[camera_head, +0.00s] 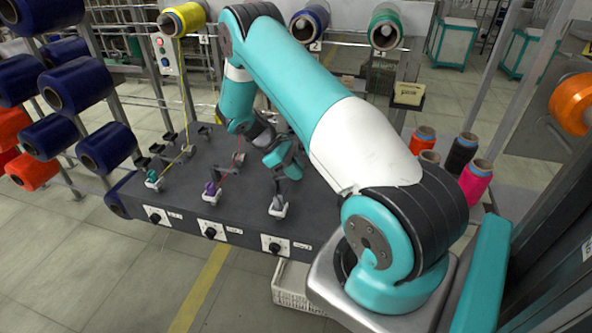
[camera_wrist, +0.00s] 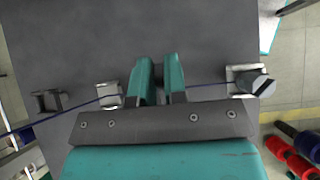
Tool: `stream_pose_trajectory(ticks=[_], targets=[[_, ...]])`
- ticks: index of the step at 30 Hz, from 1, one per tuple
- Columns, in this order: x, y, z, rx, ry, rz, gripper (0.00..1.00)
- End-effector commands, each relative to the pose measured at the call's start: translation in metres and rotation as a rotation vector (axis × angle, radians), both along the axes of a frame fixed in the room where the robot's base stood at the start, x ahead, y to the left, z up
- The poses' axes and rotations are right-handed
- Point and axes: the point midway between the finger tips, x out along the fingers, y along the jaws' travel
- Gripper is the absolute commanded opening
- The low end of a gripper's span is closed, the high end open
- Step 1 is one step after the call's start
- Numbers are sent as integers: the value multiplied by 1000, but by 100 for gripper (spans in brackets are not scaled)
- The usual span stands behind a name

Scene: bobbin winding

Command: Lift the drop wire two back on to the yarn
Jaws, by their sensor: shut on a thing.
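My gripper (camera_wrist: 160,78) is in the middle of the wrist view, its two teal fingers close together over the dark bench top. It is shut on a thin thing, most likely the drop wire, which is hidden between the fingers. The dark blue yarn (camera_wrist: 60,114) runs across the wrist view, past the fingers and through small metal guides (camera_wrist: 109,94) to a round metal post (camera_wrist: 259,84) on the right. In the head view my gripper (camera_head: 291,172) is low over the right part of the bench; the drop wire cannot be made out there.
Blue spools (camera_head: 75,85) hang at the left. Coloured cones (camera_head: 475,180) stand to the right of my arm.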

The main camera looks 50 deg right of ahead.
Motion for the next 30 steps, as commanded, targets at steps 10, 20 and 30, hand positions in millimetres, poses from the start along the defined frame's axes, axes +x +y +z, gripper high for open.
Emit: stream_pose_trajectory(ticks=[10, 20, 30], targets=[[0, 0, 0, 0, -1, 0, 38], [5, 1, 5, 0, -2, 2, 38], [52, 21, 60, -2, -6, 1, 38]])
